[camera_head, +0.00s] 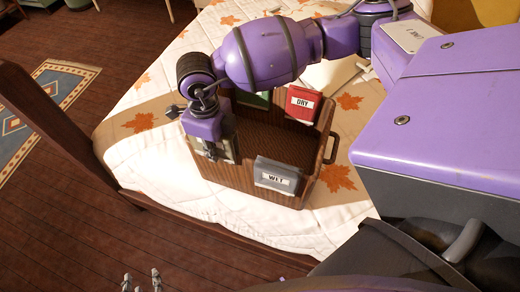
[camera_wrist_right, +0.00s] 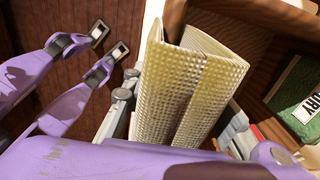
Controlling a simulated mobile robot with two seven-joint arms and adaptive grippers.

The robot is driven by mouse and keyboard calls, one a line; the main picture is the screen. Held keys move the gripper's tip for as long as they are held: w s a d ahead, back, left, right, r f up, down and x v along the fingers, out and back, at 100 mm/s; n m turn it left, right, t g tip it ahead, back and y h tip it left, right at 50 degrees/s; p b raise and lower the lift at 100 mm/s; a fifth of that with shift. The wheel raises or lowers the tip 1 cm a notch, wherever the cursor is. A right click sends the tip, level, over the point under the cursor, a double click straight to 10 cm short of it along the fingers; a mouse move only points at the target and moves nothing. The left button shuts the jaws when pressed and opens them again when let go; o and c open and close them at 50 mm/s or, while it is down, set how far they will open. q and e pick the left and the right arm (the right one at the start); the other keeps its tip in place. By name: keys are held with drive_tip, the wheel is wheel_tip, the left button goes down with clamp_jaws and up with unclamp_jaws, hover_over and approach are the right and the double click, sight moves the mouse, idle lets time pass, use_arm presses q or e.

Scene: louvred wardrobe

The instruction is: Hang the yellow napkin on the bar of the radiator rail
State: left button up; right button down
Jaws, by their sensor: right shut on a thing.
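The yellow napkin (camera_wrist_right: 185,95), a pale waffle-textured cloth, hangs folded at the basket's left wall in the right wrist view. In the head view only a small pale part of it (camera_head: 231,150) shows beside my gripper. My right gripper (camera_head: 212,152) points down at the basket's left end and is shut on the napkin, with a grey finger on each side of it in the wrist view. My left gripper (camera_head: 142,281) is low at the bottom edge of the head view, its fingertips apart and empty. The radiator rail is not in view.
A brown woven basket (camera_head: 240,183) stands on the white, leaf-patterned bed (camera_head: 130,165). It carries a red DRY tag (camera_head: 302,104), a grey WET tag (camera_head: 276,176) and a green tag (camera_wrist_right: 298,100). A wooden bed frame (camera_head: 55,125) edges the bed.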

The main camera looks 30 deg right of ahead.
drive_tip(key=shift+w+r+p, duration=0.15)
drive_tip(key=shift+r+p, duration=0.55)
drive_tip(key=shift+r, duration=1.15)
use_arm(q)
drive_tip(key=shift+t, duration=0.4)
drive_tip(key=shift+w+r, duration=0.7)
drive_tip(key=shift+r, duration=0.25)
drive_tip(key=shift+w+r, duration=0.65)
drive_tip(key=shift+r, duration=0.25)
use_arm(e)
drive_tip(key=shift+r, duration=1.4)
drive_tip(key=shift+f, duration=0.1)
